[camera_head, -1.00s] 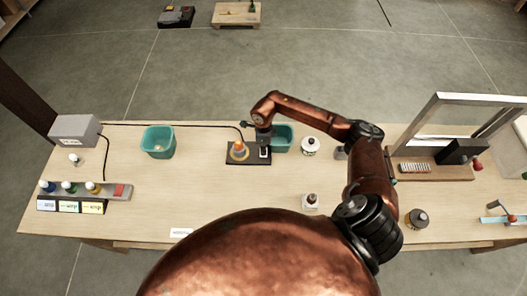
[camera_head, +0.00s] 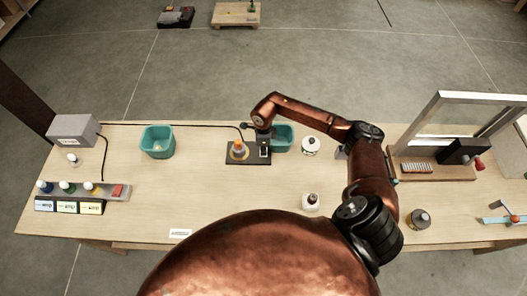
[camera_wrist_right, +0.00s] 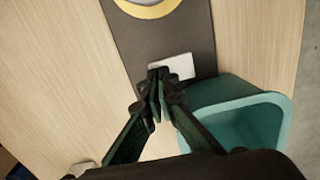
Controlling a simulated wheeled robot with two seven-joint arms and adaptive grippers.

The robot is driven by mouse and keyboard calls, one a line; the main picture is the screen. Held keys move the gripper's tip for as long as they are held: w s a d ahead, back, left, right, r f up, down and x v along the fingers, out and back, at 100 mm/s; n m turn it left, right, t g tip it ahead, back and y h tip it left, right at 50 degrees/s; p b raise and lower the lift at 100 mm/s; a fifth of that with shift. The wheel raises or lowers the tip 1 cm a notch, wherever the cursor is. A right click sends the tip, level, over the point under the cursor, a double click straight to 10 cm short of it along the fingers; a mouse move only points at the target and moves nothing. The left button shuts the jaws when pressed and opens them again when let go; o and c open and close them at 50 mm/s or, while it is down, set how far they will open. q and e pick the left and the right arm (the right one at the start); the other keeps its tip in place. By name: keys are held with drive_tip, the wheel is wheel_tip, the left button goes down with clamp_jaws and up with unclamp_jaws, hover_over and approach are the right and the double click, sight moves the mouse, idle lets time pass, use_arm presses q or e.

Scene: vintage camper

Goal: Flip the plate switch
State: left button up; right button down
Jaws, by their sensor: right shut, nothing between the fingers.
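The dark plate (camera_head: 240,160) lies on the table and carries a round orange lamp (camera_head: 239,147) and a white switch (camera_head: 264,152). My right gripper (camera_head: 264,138) is shut and empty, pointing down over the switch end of the plate. In the right wrist view the shut fingertips (camera_wrist_right: 158,80) are at the near edge of the white switch (camera_wrist_right: 174,67) and partly cover it. I cannot tell whether they touch it. The dark plate (camera_wrist_right: 165,38) and a yellow ring (camera_wrist_right: 150,8) show beyond. My left gripper is not in view.
A teal bin (camera_head: 283,138) stands close beside the plate; it also shows in the right wrist view (camera_wrist_right: 240,105). Another teal bin (camera_head: 158,142) is to the left. A white-topped jar (camera_head: 310,146) stands to the right. A cable runs behind the plate.

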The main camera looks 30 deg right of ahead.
drive_tip(key=shift+f, duration=0.25)
drive_tip(key=shift+r, duration=0.1)
drive_tip(key=shift+r+p, duration=1.55)
drive_tip(key=shift+r, duration=1.9)
